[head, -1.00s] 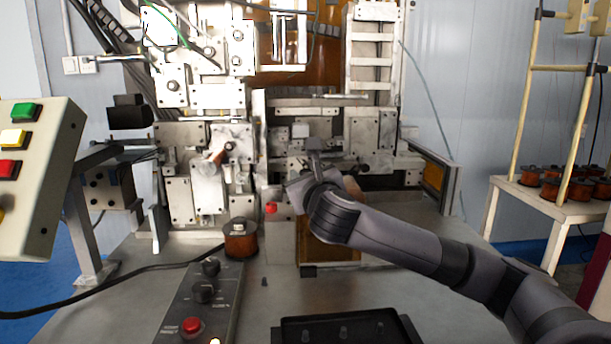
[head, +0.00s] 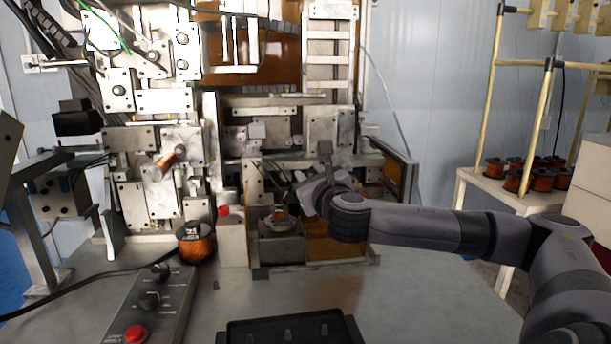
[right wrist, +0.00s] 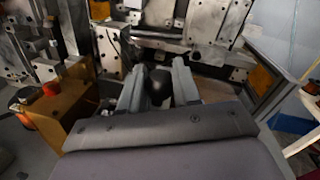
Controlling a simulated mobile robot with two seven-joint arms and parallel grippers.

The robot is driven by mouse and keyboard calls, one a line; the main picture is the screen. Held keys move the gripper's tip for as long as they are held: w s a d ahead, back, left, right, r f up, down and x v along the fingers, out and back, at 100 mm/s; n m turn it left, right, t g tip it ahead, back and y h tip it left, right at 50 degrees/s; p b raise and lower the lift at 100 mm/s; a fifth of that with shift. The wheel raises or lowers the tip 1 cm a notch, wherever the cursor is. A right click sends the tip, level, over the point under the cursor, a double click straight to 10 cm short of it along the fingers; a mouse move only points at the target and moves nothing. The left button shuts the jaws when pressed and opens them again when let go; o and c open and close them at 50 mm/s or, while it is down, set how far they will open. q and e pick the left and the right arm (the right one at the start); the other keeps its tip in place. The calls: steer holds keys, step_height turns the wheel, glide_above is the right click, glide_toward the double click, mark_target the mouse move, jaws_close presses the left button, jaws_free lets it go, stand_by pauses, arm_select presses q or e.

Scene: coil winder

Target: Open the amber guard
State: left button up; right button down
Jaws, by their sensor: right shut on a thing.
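The amber guard (head: 336,249) is a translucent panel low on the front of the coil winder, right of the red button. It stands to the right of a bay, where a copper coil (head: 279,214) on a metal block shows uncovered. My right gripper (head: 325,160) is above the panel, and its wrist hides the panel's upper part. In the right wrist view my gripper (right wrist: 158,88) is shut on a dark knob (right wrist: 157,88) between its fingers, apparently the guard's handle. My left gripper is out of view.
A red button (head: 223,211) on a grey box and a copper spool (head: 195,245) stand left of the bay. A control box (head: 150,300) and a black tray (head: 290,328) are at the front. A framed amber side panel (head: 392,180) stands at the right. The right front of the table is clear.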

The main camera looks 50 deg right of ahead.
steer(key=c, duration=0.8)
jaws_free()
steer(key=shift+b+v, duration=0.85)
steer(key=shift+v, duration=2.75)
